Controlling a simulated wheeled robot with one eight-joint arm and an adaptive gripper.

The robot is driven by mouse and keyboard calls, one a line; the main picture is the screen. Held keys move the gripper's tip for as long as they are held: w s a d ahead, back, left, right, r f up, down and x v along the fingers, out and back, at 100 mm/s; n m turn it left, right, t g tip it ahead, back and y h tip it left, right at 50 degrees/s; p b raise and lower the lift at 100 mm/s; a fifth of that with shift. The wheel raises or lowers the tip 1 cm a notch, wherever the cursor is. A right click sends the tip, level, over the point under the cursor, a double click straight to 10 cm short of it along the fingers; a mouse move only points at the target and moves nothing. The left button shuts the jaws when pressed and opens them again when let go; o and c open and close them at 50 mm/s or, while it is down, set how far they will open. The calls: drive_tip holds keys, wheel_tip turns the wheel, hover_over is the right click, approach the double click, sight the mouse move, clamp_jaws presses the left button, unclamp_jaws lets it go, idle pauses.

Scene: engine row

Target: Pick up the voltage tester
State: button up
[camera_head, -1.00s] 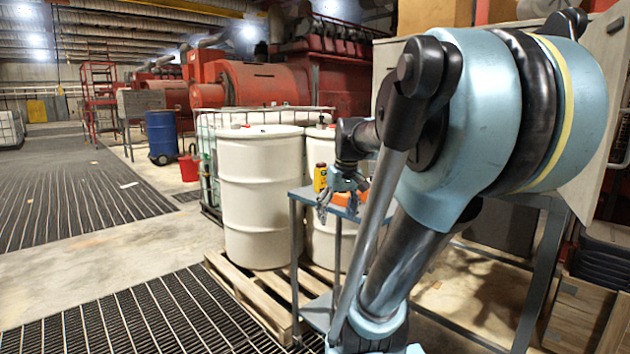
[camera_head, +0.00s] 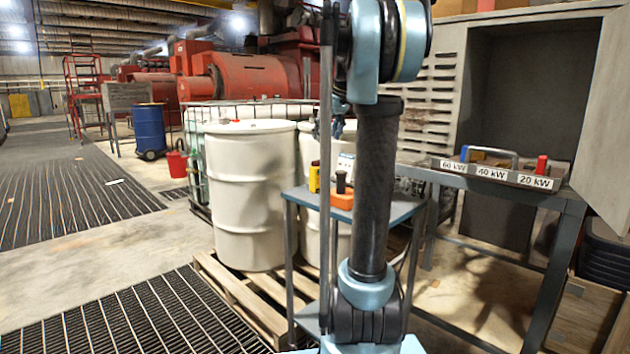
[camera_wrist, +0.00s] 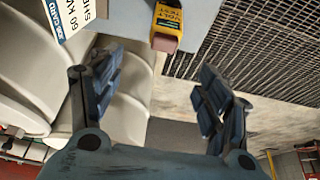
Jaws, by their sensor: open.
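The voltage tester (camera_head: 314,178) is a small yellow block with a dark part, standing at the left edge of the blue-grey cart top (camera_head: 402,211). In the wrist view the tester (camera_wrist: 167,25) is at the top centre, with "VOLT TEST" lettering and a pinkish-brown end. My gripper (camera_wrist: 160,78) is open and empty. The tester appears beyond the fingertips, between their lines and apart from both fingers. In the head view my arm hides most of the gripper, which is above the cart.
White drums (camera_head: 252,200) stand behind on a pallet. A bench with a kW-labelled tray (camera_head: 492,174) and an open cabinet are at right.

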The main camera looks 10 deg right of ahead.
sight(317, 161)
drive_tip(key=x, duration=1.1)
drive_tip(key=shift+s+a, duration=0.1)
drive_tip(key=shift+a, duration=0.15)
drive_tip(key=shift+s+x, duration=0.15)
drive_tip(key=shift+x, duration=1.35)
drive_tip(key=shift+s+x, duration=0.15)
drive_tip(key=shift+x, duration=1.3)
drive_tip(key=shift+d+f, duration=0.15)
drive_tip(key=shift+c, duration=0.6)
drive_tip(key=c, duration=1.2)
